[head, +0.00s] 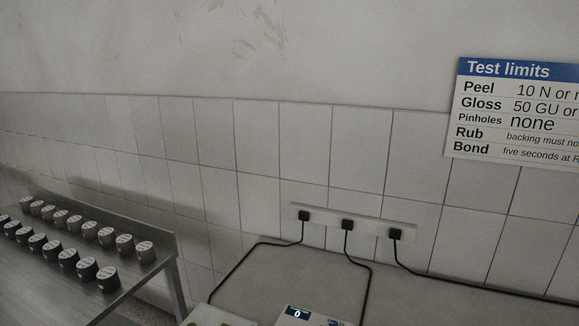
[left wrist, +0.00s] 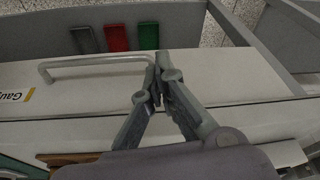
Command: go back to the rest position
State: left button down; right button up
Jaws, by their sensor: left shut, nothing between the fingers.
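My left gripper (left wrist: 160,82) shows in the left wrist view with its two grey fingers together at the tips and nothing between them. It is in front of a pale drawer front (left wrist: 90,92) marked with a label that begins "Gau". A metal bar handle (left wrist: 95,62) on that front lies to the left of the fingertips; I cannot tell how far apart they are in depth. Neither gripper shows in the head view. My right gripper is out of view.
Grey, red (left wrist: 117,38) and green blocks lie beyond the drawer front. In the head view, several dark lidded jars (head: 107,278) stand on a metal table (head: 150,270) at the left. A socket strip (head: 370,226) with cables and a "Test limits" sign (head: 515,108) are on the tiled wall.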

pick_arm(q)
jog(key=s+f+g+b, duration=0.1)
jog(key=s+f, duration=0.3)
jog(key=f, duration=0.6)
jog(key=s+a+f, duration=0.1)
jog(key=s+f, duration=0.2)
jog(key=f, duration=0.7)
jog(key=s+f+g+b, duration=0.1)
jog(key=s+f, duration=0.3)
jog(key=f, duration=0.7)
jog(key=s+a+f, duration=0.2)
jog(key=s+f, duration=0.3)
jog(key=s, duration=0.3)
jog(key=shift+s+f, duration=0.35)
jog(key=shift+f, duration=0.05)
jog(key=shift+a, duration=0.1)
